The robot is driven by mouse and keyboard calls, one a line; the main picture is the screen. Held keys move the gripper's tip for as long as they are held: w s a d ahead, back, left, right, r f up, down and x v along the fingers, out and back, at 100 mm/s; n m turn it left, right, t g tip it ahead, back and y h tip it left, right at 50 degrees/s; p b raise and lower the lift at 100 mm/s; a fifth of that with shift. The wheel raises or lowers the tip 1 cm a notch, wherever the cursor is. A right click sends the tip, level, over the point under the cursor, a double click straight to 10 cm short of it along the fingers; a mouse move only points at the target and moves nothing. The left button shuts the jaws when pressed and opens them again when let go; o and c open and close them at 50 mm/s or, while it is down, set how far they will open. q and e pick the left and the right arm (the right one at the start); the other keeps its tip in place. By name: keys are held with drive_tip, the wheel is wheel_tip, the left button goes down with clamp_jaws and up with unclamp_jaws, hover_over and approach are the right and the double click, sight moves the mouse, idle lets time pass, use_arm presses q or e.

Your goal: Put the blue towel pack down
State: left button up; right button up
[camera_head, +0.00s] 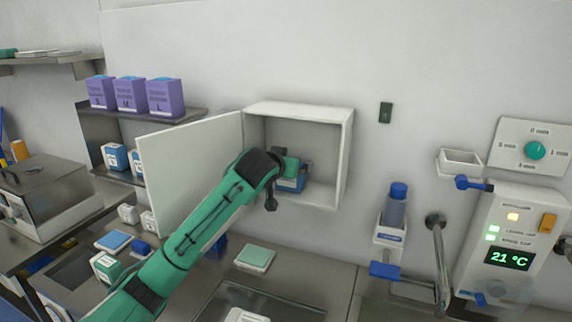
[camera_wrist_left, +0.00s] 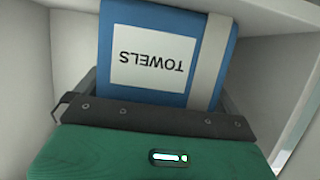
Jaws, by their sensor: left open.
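The blue towel pack (camera_head: 291,185) is inside the open white wall cabinet (camera_head: 348,150), mostly hidden by my left gripper (camera_head: 284,174). In the left wrist view the towel pack (camera_wrist_left: 205,82) is large, with a white label reading TOWELS upside down and a pale band on its right. My left gripper (camera_wrist_left: 160,92) is open at the near end of the pack. Dark finger parts show at both sides of the pack; their tips are hidden. I cannot tell whether the pack rests fully on the cabinet floor. My right gripper is not in view.
The cabinet door (camera_head: 190,172) stands open to the left. Purple boxes (camera_head: 130,94) stand on a shelf at the left. A green-topped pack (camera_head: 254,257) lies on the counter below. A bottle dispenser (camera_head: 393,212) and a control panel (camera_head: 508,245) are on the right.

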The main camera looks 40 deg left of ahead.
use_arm(q)
drive_tip(key=shift+s+d+r, duration=0.1)
drive_tip(key=shift+s+r, duration=0.1)
drive_tip(key=shift+s, duration=0.15)
drive_tip(key=b+v, duration=0.2)
drive_tip(key=v, duration=0.9)
drive_tip(key=shift+s+r, duration=0.15)
